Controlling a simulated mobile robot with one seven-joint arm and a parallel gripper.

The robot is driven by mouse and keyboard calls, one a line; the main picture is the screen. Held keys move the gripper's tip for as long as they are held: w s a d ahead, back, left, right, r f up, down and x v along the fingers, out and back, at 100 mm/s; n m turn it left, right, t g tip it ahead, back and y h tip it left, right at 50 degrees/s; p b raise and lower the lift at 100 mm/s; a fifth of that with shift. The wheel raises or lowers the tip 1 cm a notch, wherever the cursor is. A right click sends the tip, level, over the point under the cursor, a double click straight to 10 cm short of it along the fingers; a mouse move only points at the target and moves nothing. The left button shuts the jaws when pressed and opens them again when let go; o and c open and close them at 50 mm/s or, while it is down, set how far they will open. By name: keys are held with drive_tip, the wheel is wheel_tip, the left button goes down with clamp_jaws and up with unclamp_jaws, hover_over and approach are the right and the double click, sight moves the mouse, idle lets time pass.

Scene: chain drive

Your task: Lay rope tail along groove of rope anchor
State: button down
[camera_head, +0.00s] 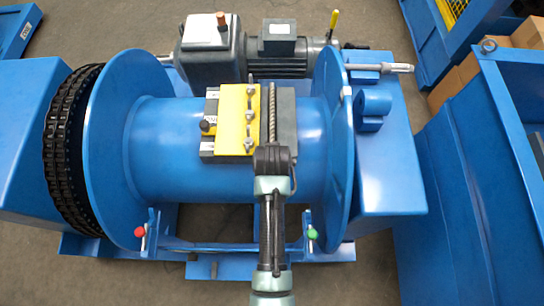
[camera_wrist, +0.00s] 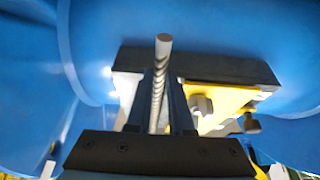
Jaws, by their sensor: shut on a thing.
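The rope tail (camera_head: 271,112) is a short grey twisted strand running lengthwise over the rope anchor. Its cut end shows in the wrist view (camera_wrist: 163,46), reaching past the edge of the dark anchor block (camera_wrist: 200,66). The rope anchor (camera_head: 286,120) is a dark block with a yellow plate (camera_head: 232,118) on the blue drum. My gripper (camera_head: 273,150) is over the anchor's near edge. In the wrist view its fingers (camera_wrist: 162,82) are shut on the rope tail, one on each side. The groove is hidden, so I cannot tell whether the rope lies in it or above it.
Several bolts with nuts (camera_head: 250,115) stand along the yellow plate beside the rope. Blue drum flanges (camera_head: 105,150) rise on both sides, with a chain (camera_head: 60,150) beyond the left one. A grey motor (camera_head: 280,55) stands behind. The drum surface (camera_head: 165,150) left of the anchor is clear.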

drive_tip(key=shift+f+b, duration=0.3)
drive_tip(key=shift+f, duration=0.15)
drive_tip(key=c, duration=0.8)
unclamp_jaws()
drive_tip(key=shift+o, duration=0.4)
drive_tip(key=shift+f, duration=0.1)
drive_tip(key=v, duration=1.3)
drive_tip(key=shift+p, duration=0.3)
